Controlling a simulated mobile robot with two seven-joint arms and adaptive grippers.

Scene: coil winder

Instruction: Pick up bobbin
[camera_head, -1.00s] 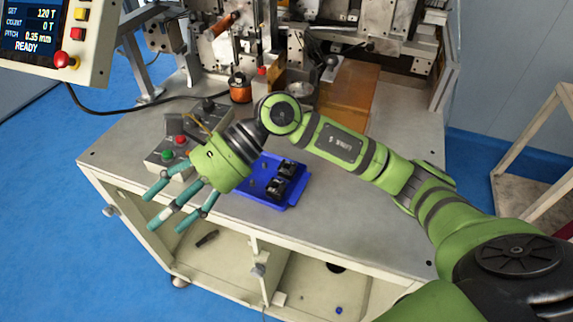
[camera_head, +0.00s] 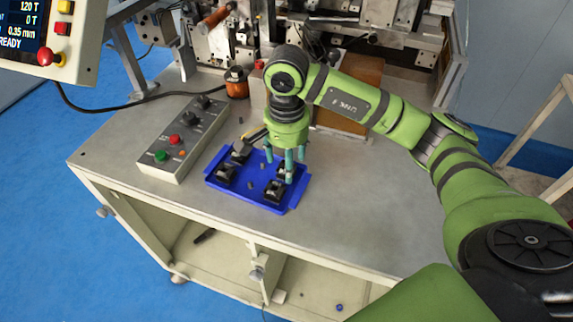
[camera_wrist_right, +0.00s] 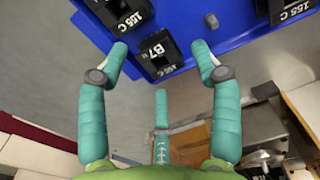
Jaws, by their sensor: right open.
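The black bobbins stand in a blue tray (camera_head: 256,170) on the bench in the head view. One is at the front left (camera_head: 226,174), one at the back left (camera_head: 240,154), one at the front right (camera_head: 275,190). My right gripper (camera_head: 287,163) points down, open and empty, over the back right bobbin, which its fingers partly hide. My left gripper is not in view.
A control box (camera_head: 178,138) with buttons and knobs stands left of the tray. A copper wire spool (camera_head: 237,84) and the winding machine are behind. The bench top (camera_head: 355,205) right of the tray is clear. A screen panel (camera_head: 50,35) hangs at upper left.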

